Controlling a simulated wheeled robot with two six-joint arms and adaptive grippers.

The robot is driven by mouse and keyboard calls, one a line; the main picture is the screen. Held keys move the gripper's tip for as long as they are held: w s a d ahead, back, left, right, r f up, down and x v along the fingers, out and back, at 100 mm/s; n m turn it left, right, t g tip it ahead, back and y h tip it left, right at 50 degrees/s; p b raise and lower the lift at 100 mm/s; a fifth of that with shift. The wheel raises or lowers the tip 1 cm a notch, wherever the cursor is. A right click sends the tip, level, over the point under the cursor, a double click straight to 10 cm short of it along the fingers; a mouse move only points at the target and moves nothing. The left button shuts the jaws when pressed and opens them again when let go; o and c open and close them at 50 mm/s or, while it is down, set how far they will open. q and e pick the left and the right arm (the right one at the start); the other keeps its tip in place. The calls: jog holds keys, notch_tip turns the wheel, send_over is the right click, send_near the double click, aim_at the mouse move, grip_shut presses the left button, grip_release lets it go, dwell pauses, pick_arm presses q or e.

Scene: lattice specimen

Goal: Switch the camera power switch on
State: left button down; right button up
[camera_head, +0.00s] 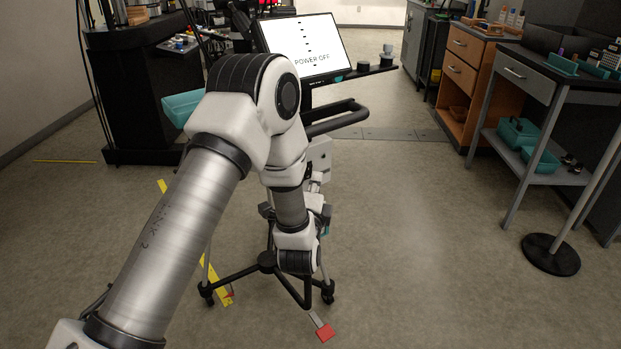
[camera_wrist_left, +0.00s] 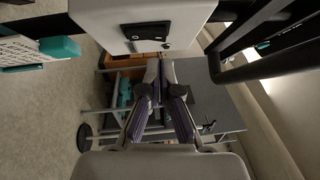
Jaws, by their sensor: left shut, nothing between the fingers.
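The cart's screen (camera_head: 305,47) reads "POWER OFF" in the head view. A white box (camera_head: 319,152) on the cart's post shows partly beside my arm. In the wrist view the white box (camera_wrist_left: 190,12) is at the top, with a dark switch panel (camera_wrist_left: 148,31) on its face. My left gripper (camera_wrist_left: 166,62) is shut and empty, its fingertips just below the panel in the picture. I cannot tell whether they touch the box. In the head view my own arm hides much of the cart, and the switch is not visible. My right gripper is not in view.
A black handle (camera_head: 337,118) juts from the cart below the screen. The cart's wheeled base (camera_head: 266,262) stands on the floor. Drawer units and a grey side table (camera_head: 528,77) stand at right. A round-based pole (camera_head: 551,254) is nearer. The floor between is open.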

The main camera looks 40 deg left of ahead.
pick_arm(q)
jog(key=shift+w+a+r, duration=0.1)
jog(key=shift+w+a, duration=0.1)
jog(key=shift+a, duration=0.3)
jog(key=shift+w+a+r, duration=0.1)
jog(key=shift+w+a, duration=0.05)
jog(key=shift+a, duration=0.35)
